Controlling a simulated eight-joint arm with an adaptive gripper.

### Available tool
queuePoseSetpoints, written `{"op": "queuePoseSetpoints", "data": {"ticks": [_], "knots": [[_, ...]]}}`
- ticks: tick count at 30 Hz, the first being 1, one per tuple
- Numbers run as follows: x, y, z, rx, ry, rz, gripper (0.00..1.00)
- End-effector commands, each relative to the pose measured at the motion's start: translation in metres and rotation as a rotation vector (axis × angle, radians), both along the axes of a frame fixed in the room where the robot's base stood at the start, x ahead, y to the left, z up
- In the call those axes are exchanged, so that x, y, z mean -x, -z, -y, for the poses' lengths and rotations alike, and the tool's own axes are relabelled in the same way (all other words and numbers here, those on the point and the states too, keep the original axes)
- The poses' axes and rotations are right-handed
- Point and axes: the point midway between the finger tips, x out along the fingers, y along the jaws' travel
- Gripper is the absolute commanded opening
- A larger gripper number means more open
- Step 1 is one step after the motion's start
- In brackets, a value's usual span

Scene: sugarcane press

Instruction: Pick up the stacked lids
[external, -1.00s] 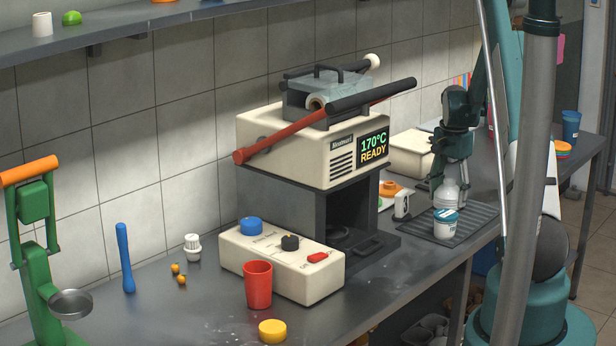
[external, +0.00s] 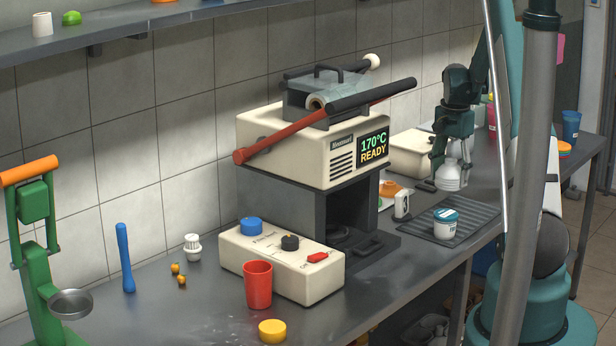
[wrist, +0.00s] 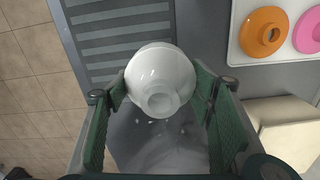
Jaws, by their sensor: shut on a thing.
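White dome-shaped lids (external: 452,180) are between the fingers of my gripper (external: 453,170), above the far end of the grey ribbed mat. In the wrist view the white dome (wrist: 150,65) has a round raised opening facing the camera. My gripper (wrist: 161,88) is shut on it, one finger on each side. How many lids are nested cannot be told. A white cup with a teal lid (external: 445,223) stands upright on the mat, apart from the gripper.
The grey ribbed mat (external: 474,223) lies near the table's front edge. A cream press with a red-handled bar (external: 300,170) stands to the left. A white tray (wrist: 250,35) holds an orange ring (wrist: 264,31) and a pink ring (wrist: 309,32). A cream box (external: 411,155) is behind.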

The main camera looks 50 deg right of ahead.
Motion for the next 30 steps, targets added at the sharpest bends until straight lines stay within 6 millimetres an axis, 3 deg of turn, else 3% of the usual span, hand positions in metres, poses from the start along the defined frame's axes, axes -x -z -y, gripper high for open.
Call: {"op": "queuePoseSetpoints", "data": {"ticks": [3, 9, 30], "knots": [[0.000, -0.017, 0.000, 0.000, 0.000, 0.000, 0.45], [0.000, -0.033, 0.000, 0.000, 0.000, 0.000, 0.45], [0.000, -0.035, 0.000, 0.000, 0.000, 0.000, 0.45]]}}
